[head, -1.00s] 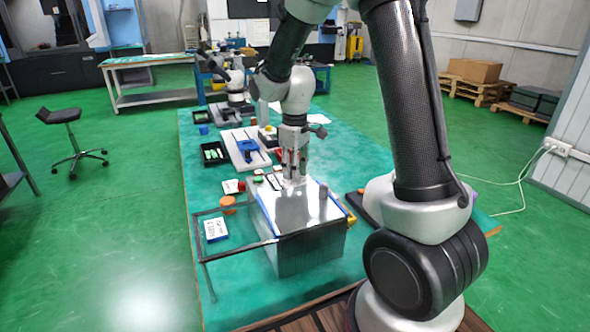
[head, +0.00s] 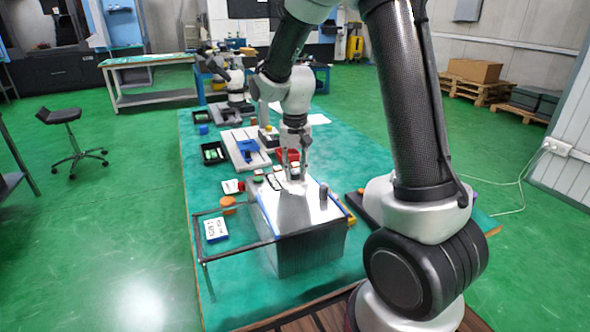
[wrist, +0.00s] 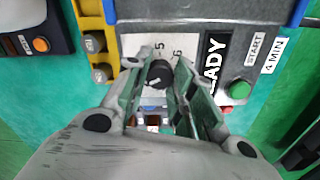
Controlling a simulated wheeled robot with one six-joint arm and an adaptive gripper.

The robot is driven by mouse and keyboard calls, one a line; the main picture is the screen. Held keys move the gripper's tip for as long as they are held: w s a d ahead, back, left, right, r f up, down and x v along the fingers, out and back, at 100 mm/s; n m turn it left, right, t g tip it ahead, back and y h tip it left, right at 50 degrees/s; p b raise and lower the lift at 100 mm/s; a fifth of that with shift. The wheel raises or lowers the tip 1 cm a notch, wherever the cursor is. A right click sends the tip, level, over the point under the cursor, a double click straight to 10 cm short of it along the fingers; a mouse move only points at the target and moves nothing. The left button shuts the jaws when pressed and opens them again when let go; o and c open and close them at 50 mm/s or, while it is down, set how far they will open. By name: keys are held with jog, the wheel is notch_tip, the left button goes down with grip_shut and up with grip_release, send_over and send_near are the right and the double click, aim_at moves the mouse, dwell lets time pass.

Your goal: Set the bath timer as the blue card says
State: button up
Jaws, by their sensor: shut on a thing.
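The bath timer is on the top of a grey box (head: 310,255) with blue edges, near the front of the green table. In the wrist view its black dial (wrist: 160,72) has the numbers 5 and 6 beside it. My gripper (wrist: 157,66) is shut on the dial, one finger on each side; it also shows in the head view (head: 293,168). A READY sign (wrist: 214,65), a green START button (wrist: 239,89) and a "4 MIN" label (wrist: 274,56) lie to the right. A blue-edged white card (head: 215,229) lies left of the box; its writing is too small to read.
A clear framed cover (head: 235,243) stands out to the left of the box's front. An orange round thing (head: 228,204) sits near the card. Small trays and a white board with a blue part (head: 248,148) stand farther back on the table.

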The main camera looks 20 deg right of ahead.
jog(key=m, duration=1)
jog(key=shift+w+m, duration=0.1)
jog(key=shift+m, duration=1.9)
jog(key=o, duration=1.1)
jog(key=shift+c, duration=0.2)
jog(key=shift+r, duration=0.1)
